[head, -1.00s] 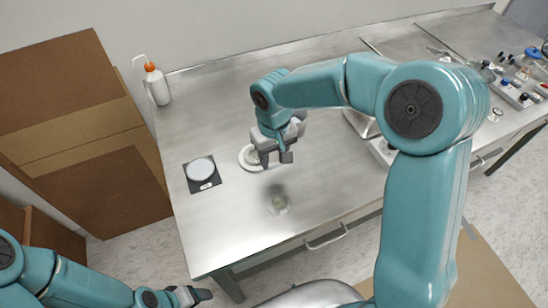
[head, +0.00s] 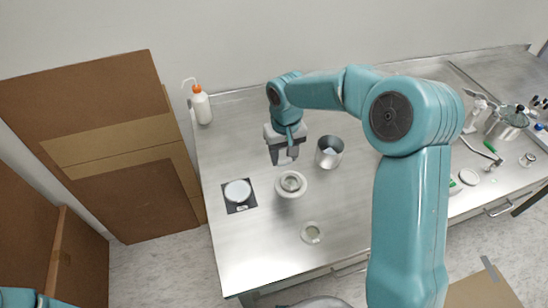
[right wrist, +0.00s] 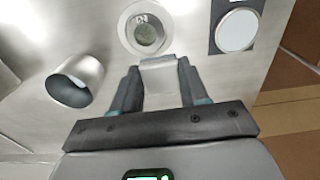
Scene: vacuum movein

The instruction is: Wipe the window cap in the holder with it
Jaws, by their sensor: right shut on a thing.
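My right gripper (head: 285,158) is shut on a folded pale wipe, which shows between its fingers in the right wrist view (right wrist: 160,78). The gripper is above the steel bench, just behind the white ring-shaped holder (head: 281,191). The window cap (head: 291,183) sits in the holder as a greyish round disc. In the right wrist view the cap (right wrist: 146,34) lies just beyond the fingertips, with a visible gap in the picture. I cannot tell how high the wipe is above it. My left gripper is out of view; only part of the left arm shows at the bottom left.
A metal cup (head: 329,158) with something pale inside stands right of the gripper. A white disc on a black square pad (head: 239,206) lies left of the holder. A small glass dish (head: 311,233) is in front. A wash bottle (head: 201,108) stands at the back left.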

